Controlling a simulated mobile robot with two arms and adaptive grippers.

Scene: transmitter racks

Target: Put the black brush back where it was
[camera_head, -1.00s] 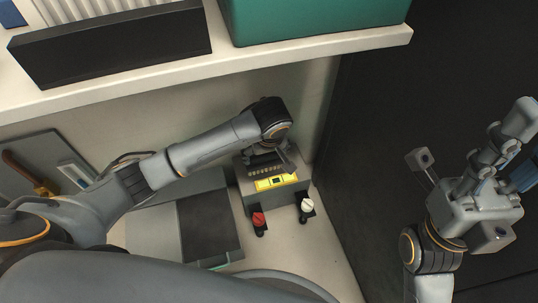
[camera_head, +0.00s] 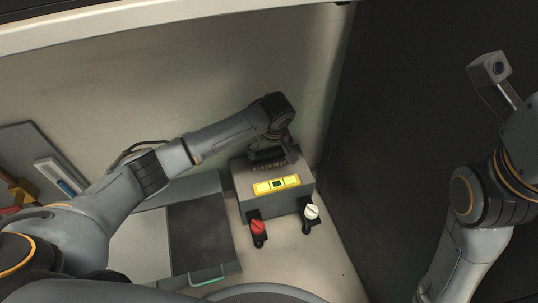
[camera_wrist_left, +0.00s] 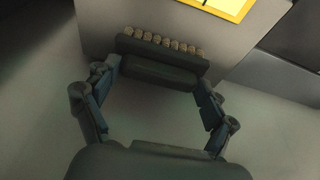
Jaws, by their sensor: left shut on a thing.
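The black brush (camera_head: 267,160) shows in the head view at the back of a grey box (camera_head: 283,208) with a yellow label. In the left wrist view the brush (camera_wrist_left: 160,48) lies crosswise, its row of pale bristle tufts toward the box (camera_wrist_left: 112,22). My left gripper (camera_wrist_left: 158,74) is shut on the brush, with a finger at each end. In the head view the wrist hides part of the gripper. I cannot tell whether the brush touches the box. Only my right arm and its wrist camera show at the right edge; the right gripper is out of the picture.
A red knob (camera_head: 258,228) and a white knob (camera_head: 312,212) stand in front of the box. A grey case with a dark panel (camera_head: 199,236) lies left of it. A black wall (camera_head: 400,150) rises on the right, a pale wall (camera_head: 130,90) behind.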

